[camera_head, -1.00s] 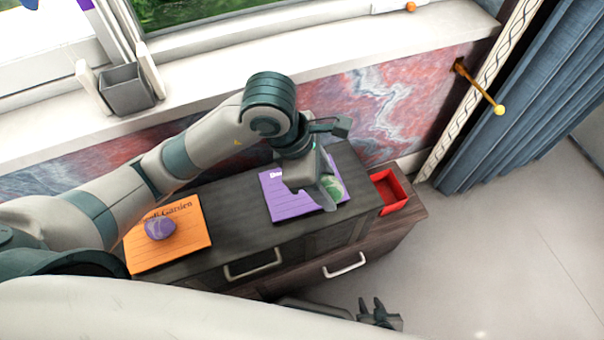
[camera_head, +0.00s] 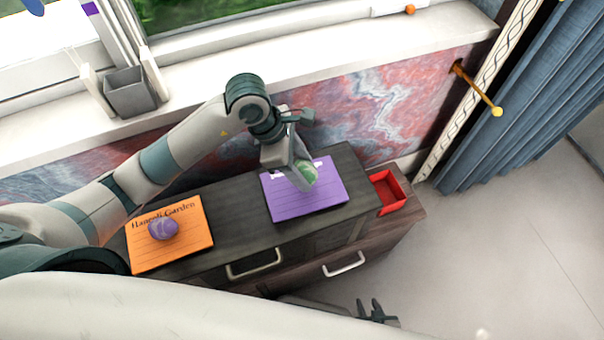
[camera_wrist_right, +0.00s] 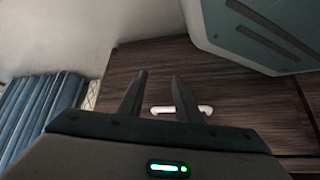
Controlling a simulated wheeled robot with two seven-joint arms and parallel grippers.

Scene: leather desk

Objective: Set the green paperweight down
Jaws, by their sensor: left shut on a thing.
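The green paperweight (camera_head: 308,173) is a rounded, marbled green stone. My left gripper (camera_head: 303,176) is shut on it, over the purple card (camera_head: 318,199) on the dark cabinet top. I cannot tell whether the stone touches the card. The gripper hides part of the stone and of the card's printed title. My right gripper (camera_head: 376,312) is low in front of the cabinet, open and empty. In the right wrist view its two fingers (camera_wrist_right: 153,98) stand apart before a wooden drawer front.
An orange card (camera_head: 190,240) with a purple stone (camera_head: 163,228) on it lies at the cabinet's left. A red tray (camera_head: 388,191) sits at the right end. Drawer handles (camera_head: 254,264) face front. The windowsill (camera_head: 240,88) and a grey pen cup (camera_head: 131,92) are behind.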

